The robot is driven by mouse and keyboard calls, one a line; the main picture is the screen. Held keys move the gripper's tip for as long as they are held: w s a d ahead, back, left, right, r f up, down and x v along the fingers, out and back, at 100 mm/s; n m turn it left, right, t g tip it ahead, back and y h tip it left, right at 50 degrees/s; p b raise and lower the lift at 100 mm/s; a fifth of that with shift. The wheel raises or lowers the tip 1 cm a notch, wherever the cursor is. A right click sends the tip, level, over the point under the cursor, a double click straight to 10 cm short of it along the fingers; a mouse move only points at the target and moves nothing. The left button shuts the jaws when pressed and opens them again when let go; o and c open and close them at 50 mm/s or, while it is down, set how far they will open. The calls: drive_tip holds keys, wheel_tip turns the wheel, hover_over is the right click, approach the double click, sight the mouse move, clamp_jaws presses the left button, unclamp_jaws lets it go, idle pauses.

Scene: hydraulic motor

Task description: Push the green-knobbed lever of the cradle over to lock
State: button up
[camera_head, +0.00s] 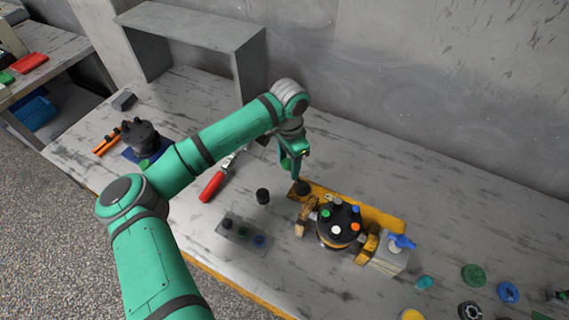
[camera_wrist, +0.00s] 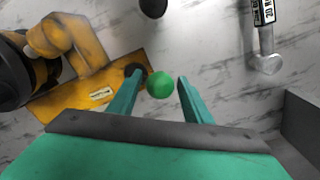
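The yellow cradle (camera_head: 385,219) holds a dark round motor (camera_head: 338,222) with coloured caps on top. It also shows in the wrist view (camera_wrist: 85,85), at the left. The lever's green knob (camera_wrist: 160,85) lies between my fingers in the wrist view, with visible gaps on both sides. A dark round part (camera_head: 302,188) sits at the cradle's left end, just below my gripper (camera_head: 296,172). My gripper also shows in the wrist view (camera_wrist: 159,78), open and holding nothing. The lever's shaft is mostly hidden, and the knob is hard to make out beside my gripper in the head view.
A red-handled tool (camera_head: 212,187) lies left of my gripper. A small black cylinder (camera_head: 263,196) and a grey plate (camera_head: 240,232) with round pieces are nearby. A blue-handled valve block (camera_head: 390,258) is at the cradle's right end. A grey shelf (camera_head: 190,30) stands behind.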

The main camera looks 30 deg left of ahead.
drive_tip(key=shift+s+a, duration=0.1)
drive_tip(key=shift+a, duration=0.1)
drive_tip(key=shift+r, duration=3)
drive_tip(key=shift+s+a, duration=0.1)
drive_tip(key=shift+d, duration=0.2)
drive_tip(key=shift+a, duration=0.1)
